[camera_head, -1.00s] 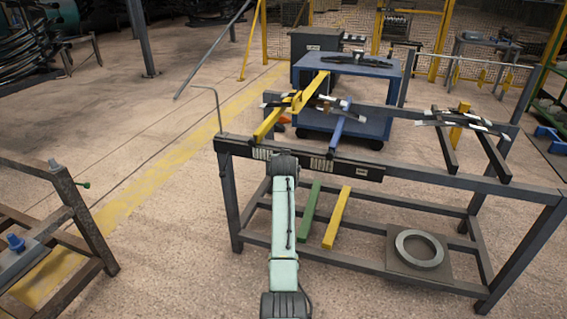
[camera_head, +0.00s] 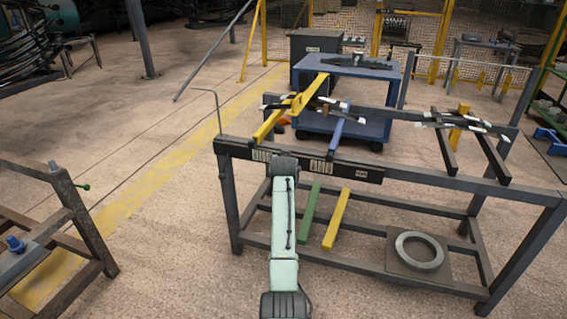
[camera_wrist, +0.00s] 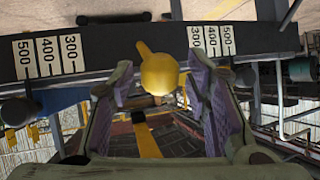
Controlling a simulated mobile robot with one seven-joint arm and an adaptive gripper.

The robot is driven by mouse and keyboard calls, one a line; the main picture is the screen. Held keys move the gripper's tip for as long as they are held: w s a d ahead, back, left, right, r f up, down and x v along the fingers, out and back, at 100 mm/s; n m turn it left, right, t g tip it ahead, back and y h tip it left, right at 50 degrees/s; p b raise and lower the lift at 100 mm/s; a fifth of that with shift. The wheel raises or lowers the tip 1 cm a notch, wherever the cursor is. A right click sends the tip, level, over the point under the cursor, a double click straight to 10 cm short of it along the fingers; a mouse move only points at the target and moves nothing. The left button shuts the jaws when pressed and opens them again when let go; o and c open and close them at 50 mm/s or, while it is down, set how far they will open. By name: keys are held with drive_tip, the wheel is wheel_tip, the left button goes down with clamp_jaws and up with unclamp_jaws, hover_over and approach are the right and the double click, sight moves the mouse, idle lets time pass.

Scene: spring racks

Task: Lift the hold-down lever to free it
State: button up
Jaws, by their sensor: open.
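The yellow hold-down lever (camera_head: 268,127) slopes over the front rail of the dark rack (camera_head: 400,180), left of a blue bar (camera_head: 337,130). In the wrist view a rounded yellow lever end (camera_wrist: 158,72) shows between the fingers of my gripper (camera_wrist: 160,80). The fingers stand apart, one on each side, with gaps visible beside the yellow end. I cannot tell how deep the lever sits between them. In the head view my own arm hides the gripper.
The rail carries white labels, reading 300, 400 and 500 in the wrist view (camera_wrist: 45,55). A green bar (camera_head: 310,215) and a yellow bar (camera_head: 337,218) show lower on the rack, near a grey ring (camera_head: 419,265). A blue cart (camera_head: 350,68) stands behind.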

drive_tip(key=v, duration=1.2)
